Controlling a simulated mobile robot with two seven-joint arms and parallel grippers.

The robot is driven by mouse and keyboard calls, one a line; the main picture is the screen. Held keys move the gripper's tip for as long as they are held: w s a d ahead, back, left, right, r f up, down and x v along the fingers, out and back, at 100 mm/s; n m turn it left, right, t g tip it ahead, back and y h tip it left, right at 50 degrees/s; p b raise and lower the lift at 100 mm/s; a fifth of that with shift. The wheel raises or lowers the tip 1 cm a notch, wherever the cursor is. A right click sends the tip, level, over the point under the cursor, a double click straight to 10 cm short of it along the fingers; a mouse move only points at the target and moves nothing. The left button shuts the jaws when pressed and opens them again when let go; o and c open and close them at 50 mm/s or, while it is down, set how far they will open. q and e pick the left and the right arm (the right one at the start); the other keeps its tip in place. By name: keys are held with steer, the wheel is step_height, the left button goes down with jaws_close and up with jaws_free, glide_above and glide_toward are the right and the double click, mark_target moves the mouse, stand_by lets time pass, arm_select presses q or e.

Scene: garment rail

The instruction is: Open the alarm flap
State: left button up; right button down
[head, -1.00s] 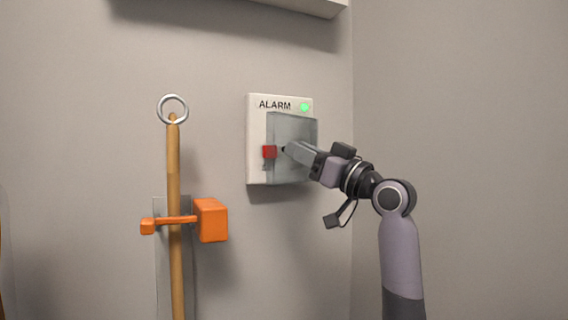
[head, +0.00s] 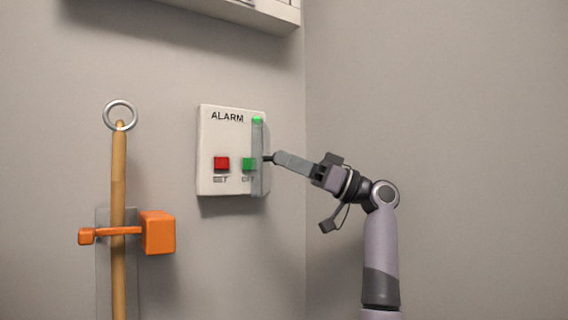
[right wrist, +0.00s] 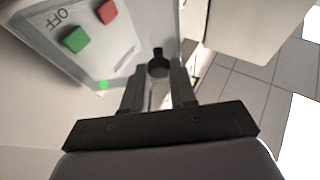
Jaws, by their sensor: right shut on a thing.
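The white alarm box (head: 225,138) is on the wall, with a red button (head: 221,163) and a green button (head: 249,164) at its front. Its clear grey flap (head: 257,150) stands out from the box, seen almost edge-on, swung toward the right. My right gripper (head: 276,157) is shut on the flap's dark knob (head: 267,159), to the right of the box. My left gripper is out of view.
A wooden pole (head: 118,185) with a metal ring hangs at the left, behind an orange clip (head: 157,232). A white shelf or cabinet (head: 240,15) is above the box. The right wall (head: 450,130) is bare beyond the corner.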

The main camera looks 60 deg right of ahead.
steer(key=shift+f, duration=0.1)
stand_by(0.3)
steer(key=c, duration=0.9)
jaws_free()
steer(key=shift+r+p, duration=4.75)
steer(key=shift+r, duration=5.25)
